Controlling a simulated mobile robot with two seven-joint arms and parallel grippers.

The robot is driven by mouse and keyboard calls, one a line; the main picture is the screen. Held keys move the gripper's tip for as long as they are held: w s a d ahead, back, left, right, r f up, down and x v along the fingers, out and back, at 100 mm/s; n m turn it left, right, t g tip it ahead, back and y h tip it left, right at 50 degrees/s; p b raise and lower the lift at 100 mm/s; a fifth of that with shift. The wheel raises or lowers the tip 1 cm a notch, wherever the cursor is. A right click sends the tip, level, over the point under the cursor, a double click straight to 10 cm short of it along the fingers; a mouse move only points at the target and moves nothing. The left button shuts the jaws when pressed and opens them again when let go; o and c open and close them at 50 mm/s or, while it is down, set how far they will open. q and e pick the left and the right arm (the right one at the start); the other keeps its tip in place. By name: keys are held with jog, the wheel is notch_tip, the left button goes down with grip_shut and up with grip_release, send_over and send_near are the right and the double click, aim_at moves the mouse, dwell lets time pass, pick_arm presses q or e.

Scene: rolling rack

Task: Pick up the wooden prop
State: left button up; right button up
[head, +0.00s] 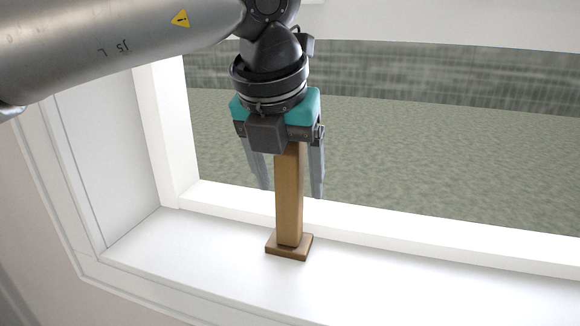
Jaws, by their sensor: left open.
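The wooden prop (289,205) is a brown upright post on a small square base (289,247). It stands on the white window sill in the head view. My left gripper (291,190) points down over the prop from above. Its two grey fingers are apart, one to each side of the prop's upper part. The top of the prop is hidden behind the gripper body. I cannot tell whether the fingers touch the prop. My right gripper is not in view.
The white sill (400,285) is clear on both sides of the prop. A white window frame (163,130) rises at the left, and its lower rail (420,241) runs behind the prop. Greenish ground (440,150) shows beyond the window.

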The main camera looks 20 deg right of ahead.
pick_arm(q)
jog(key=shift+f, duration=0.3)
jog(key=shift+f+b, duration=0.15)
jog(key=shift+b, duration=0.25)
dwell(0.3)
jog(key=shift+c, duration=0.2)
grip_shut()
dwell(0.3)
